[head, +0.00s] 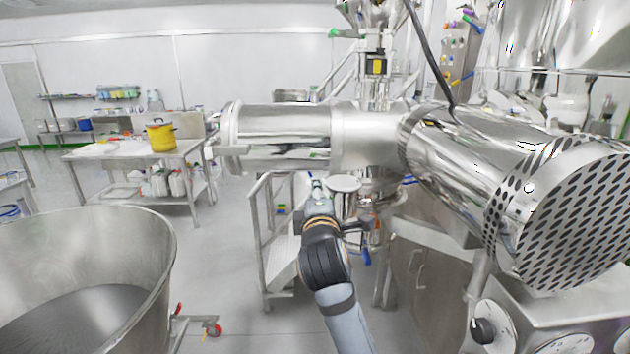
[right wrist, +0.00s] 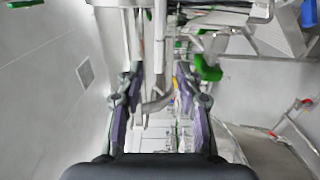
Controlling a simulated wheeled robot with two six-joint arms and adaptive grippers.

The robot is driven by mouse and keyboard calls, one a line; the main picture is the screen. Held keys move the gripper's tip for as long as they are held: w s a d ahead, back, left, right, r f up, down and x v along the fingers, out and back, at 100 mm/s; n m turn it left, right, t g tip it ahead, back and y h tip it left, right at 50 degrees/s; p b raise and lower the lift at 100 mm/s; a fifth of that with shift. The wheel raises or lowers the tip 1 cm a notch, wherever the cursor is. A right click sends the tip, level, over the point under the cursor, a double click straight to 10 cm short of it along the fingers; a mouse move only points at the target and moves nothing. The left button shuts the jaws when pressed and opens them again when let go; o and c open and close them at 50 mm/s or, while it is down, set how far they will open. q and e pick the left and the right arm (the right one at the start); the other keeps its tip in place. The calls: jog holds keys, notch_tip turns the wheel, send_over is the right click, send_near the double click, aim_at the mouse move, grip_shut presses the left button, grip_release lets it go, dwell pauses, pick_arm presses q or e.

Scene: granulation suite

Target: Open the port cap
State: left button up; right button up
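A round, pale metal lid (head: 344,183) sits below the horizontal steel cylinder in the head view; it looks like the port cap, but I cannot be sure. My right gripper (head: 317,190) is just left of it, at the end of the arm reaching up from the bottom. In the right wrist view my right gripper (right wrist: 163,88) is open, its two purple-padded fingers apart. A bent metal rod or handle (right wrist: 157,104) shows between the fingers, with no clear contact. Whether it belongs to the cap I cannot tell. My left gripper is in neither view.
A large steel cylinder (head: 285,135) and a perforated drum end (head: 570,215) hang close above and right. A railed metal stand (head: 257,235) is left of my arm. A big steel bowl (head: 150,235) stands at lower left.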

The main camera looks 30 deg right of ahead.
jog(key=x, duration=0.2)
jog(key=p+x, duration=0.1)
jog(key=x, duration=0.2)
jog(key=shift+r, duration=0.2)
jog(key=shift+w+d+f+p, duration=0.15)
jog(key=shift+w+d+p, duration=0.2)
jog(key=shift+w, duration=0.25)
grip_shut()
